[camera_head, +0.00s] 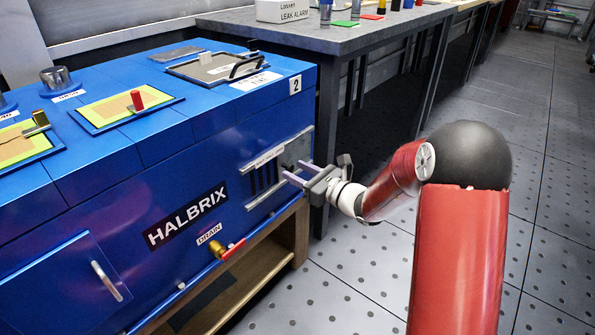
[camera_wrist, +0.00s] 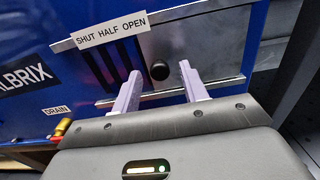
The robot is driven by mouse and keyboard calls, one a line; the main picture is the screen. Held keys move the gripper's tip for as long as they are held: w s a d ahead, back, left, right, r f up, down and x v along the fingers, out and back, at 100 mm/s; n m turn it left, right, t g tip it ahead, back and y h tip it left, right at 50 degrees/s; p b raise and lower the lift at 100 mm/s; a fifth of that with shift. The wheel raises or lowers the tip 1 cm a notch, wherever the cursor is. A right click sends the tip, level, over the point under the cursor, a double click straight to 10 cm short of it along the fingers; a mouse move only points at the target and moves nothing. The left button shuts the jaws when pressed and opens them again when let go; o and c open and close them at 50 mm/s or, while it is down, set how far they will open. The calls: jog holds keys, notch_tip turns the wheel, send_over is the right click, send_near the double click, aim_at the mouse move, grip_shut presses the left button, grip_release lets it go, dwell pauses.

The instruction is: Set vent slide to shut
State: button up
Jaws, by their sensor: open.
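The vent slide is a grey metal plate (camera_wrist: 205,45) with a round black knob (camera_wrist: 159,71), set between two metal rails on the blue cabinet's side. In the wrist view the label strip (camera_wrist: 110,37) above reads SHUT, HALF, OPEN from left to right. The plate lies at the right, its knob just right of the word OPEN, and dark vent slots (camera_wrist: 105,68) are uncovered to its left. The plate also shows in the head view (camera_head: 297,150). My gripper (camera_head: 294,169) is open in front of it. In the wrist view its pale purple fingers flank the knob; contact cannot be told.
A red-handled drain valve (camera_head: 232,249) sticks out low on the cabinet, left of the vent. A door handle (camera_head: 107,281) stands farther left. A grey table (camera_head: 350,38) stands behind and right of the cabinet. The floor (camera_head: 345,290) to the right is clear.

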jog(key=shift+w+a, duration=0.2)
jog(key=shift+a, duration=0.1)
grip_shut()
